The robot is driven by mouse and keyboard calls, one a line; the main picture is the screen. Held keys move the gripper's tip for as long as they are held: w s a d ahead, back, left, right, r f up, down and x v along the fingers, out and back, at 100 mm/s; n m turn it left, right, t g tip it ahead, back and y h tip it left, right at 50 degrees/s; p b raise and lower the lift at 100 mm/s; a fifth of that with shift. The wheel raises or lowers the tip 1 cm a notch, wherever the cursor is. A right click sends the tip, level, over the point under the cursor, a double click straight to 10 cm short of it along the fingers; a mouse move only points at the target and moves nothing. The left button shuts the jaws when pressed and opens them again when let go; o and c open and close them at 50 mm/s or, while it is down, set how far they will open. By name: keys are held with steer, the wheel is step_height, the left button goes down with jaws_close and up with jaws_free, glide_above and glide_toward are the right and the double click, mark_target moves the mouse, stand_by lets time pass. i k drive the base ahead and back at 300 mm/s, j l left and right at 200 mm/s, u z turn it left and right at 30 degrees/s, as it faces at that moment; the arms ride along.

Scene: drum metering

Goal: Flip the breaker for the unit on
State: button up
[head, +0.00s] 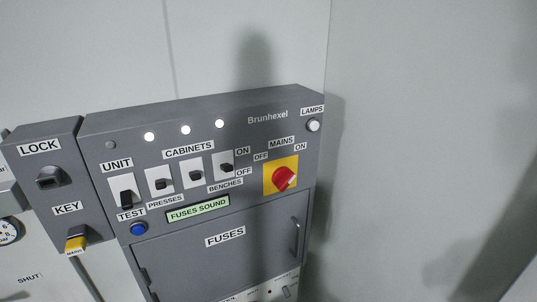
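The grey Brunhexel panel (210,118) hangs on the wall. The UNIT breaker (126,199) is a black toggle on a white plate at the panel's left, under the UNIT label (117,164). Its lever sits low on the plate, toward the OFF side as marked beside the row. The lamp above it (110,144) is dark. The three other breakers have levers higher on their plates: PRESSES (163,184), a middle one (196,176) and a right one (228,168). The three lamps above those are lit white. My gripper is not in view.
A red MAINS knob (284,178) on a yellow plate is at right. A blue TEST button (138,229) and a green "FUSES SOUND" display (198,208) sit below the breakers. A LOCK and KEY box (62,180) adjoins at left. Bare wall lies to the right.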

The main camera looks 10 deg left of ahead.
mark_target(126, 196)
steer(key=k+u, duration=0.1)
steer(key=u, duration=1.55)
steer(key=l+z, duration=0.15)
steer(key=z, duration=0.3)
steer(key=i, duration=0.05)
